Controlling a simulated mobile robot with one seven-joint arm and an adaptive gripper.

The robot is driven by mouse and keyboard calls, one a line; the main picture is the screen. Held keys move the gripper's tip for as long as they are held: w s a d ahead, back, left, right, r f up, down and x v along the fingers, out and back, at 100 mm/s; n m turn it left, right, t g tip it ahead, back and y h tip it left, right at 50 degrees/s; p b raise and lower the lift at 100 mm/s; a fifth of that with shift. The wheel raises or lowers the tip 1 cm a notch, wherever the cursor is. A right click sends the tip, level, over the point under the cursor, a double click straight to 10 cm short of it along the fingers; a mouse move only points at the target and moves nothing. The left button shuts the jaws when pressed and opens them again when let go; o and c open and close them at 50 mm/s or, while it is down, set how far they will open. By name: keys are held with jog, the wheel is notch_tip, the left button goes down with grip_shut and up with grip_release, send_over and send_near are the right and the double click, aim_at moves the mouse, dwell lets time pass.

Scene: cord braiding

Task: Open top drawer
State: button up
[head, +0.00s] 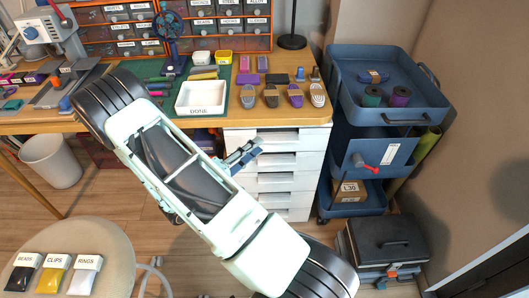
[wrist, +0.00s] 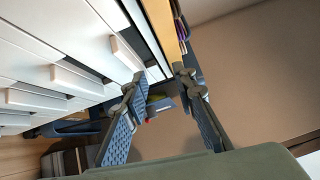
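The white drawer unit (head: 290,182) stands under the right end of the wooden desk, with several drawers stacked. Its top drawer (head: 296,135) is just under the desktop and looks shut. In the wrist view the top drawer's white bar handle (wrist: 126,53) is up and left of my fingers, nearest the desk edge. My gripper (head: 246,155) is in front of the upper left part of the unit. In the wrist view my gripper (wrist: 160,82) is open, with nothing between its fingers. The handle is outside the fingers, and I see no contact. My arm hides part of the unit's left side.
A blue cart (head: 388,118) stands right of the unit, with a dark toolbox (head: 385,243) on the floor below it. A round beige stool (head: 110,238) holds labelled pouches at lower left. The desktop (head: 280,116) carries brushes and a "DONE" tray (head: 201,97).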

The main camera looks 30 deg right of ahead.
notch_tip(320, 180, down, 5)
jog(key=a+n, duration=0.1)
jog(key=b+x, duration=0.2)
jog(key=x, duration=0.8)
jog(key=shift+d+n+y+b, duration=0.3)
jog(key=shift+b, duration=0.1)
grip_shut()
